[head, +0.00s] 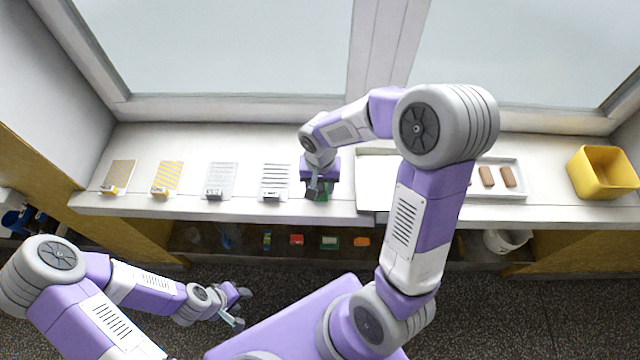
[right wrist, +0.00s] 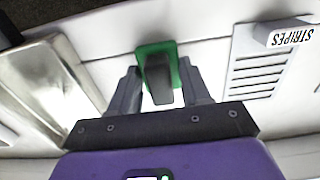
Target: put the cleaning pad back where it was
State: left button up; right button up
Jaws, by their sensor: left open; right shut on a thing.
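A cleaning pad, green with a dark grip (right wrist: 158,78), is held between the fingers of my right gripper (right wrist: 160,90). In the head view my right gripper (head: 318,188) is over the front of the white sill, right of the last slotted panel, and a bit of the green pad (head: 323,196) shows under it. I cannot tell whether the pad touches the sill. My left gripper (head: 238,306) is open and empty, low and in front of the sill.
A pale tray with brown bars (head: 487,177) and a yellow bin (head: 603,173) stand right. Below, a shelf holds small coloured items, including red (head: 297,239), and a white bucket (head: 505,240).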

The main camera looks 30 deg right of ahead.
jog(key=shift+f, duration=0.2)
jog(key=o, duration=1)
jog(key=shift+r, duration=0.1)
jog(key=shift+r, duration=0.25)
notch_tip(320, 180, up, 12)
jog(key=p, duration=0.3)
jog(key=shift+f, duration=0.15)
